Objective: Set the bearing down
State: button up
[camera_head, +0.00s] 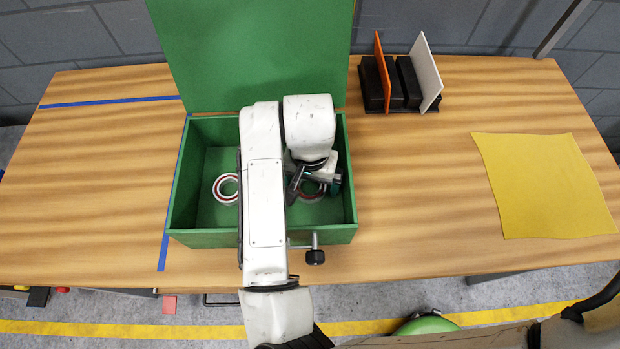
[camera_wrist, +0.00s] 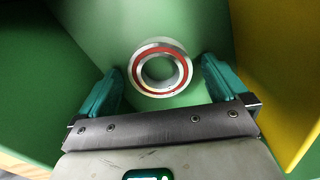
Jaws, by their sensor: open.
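A bearing (camera_wrist: 183,68), a metal ring with a red band, lies flat on the green floor of the green box (camera_head: 182,205). In the head view this bearing (camera_head: 312,195) is partly hidden under my gripper (camera_head: 314,184). In the wrist view my gripper (camera_wrist: 162,76) is open. One teal finger is on each side of the bearing, with a visible gap to it on both sides. A second bearing (camera_head: 217,188) lies on the box floor to the left, beside my arm.
The box lid (camera_head: 250,50) stands open at the back, and the box walls are close around my gripper. A black rack (camera_head: 398,85) with an orange and a white plate stands behind right. A yellow mat (camera_head: 545,185) lies at right. Bare table lies between.

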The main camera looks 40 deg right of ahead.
aim_at(310, 188)
notch_tip(310, 188, up, 12)
dwell(0.4)
jog(key=shift+c, duration=0.3)
dwell(0.9)
